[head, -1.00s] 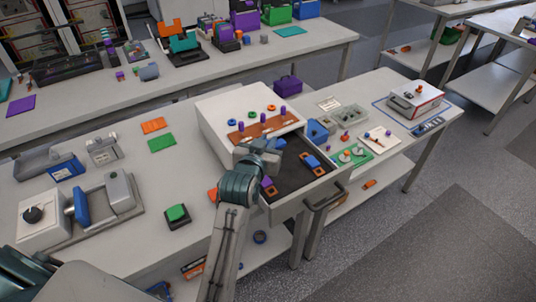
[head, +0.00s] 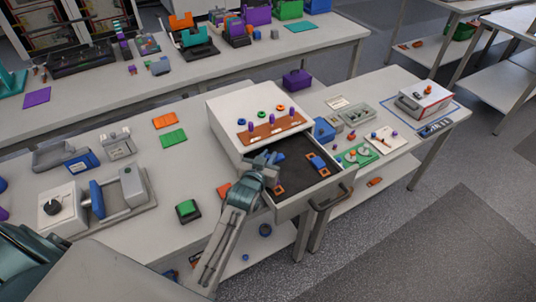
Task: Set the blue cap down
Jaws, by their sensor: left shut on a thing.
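My left gripper (head: 268,161) is over the near-left part of the open drawer (head: 292,207). It is shut on the blue cap (head: 278,158), a small blue piece showing at its fingertips. The fingers hide part of the cap, and I cannot tell whether it touches the drawer floor. Another blue piece (head: 317,162) lies in the drawer between two orange square pieces. A further orange square piece (head: 278,188) lies near the drawer's front left. My right gripper is not in view.
The white cabinet (head: 226,126) behind the drawer has a brown strip with purple pegs (head: 271,128) and coloured rings on top. The drawer's dark floor has bare room in the middle. A blue box (head: 324,130) and a green board (head: 357,156) are to the right.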

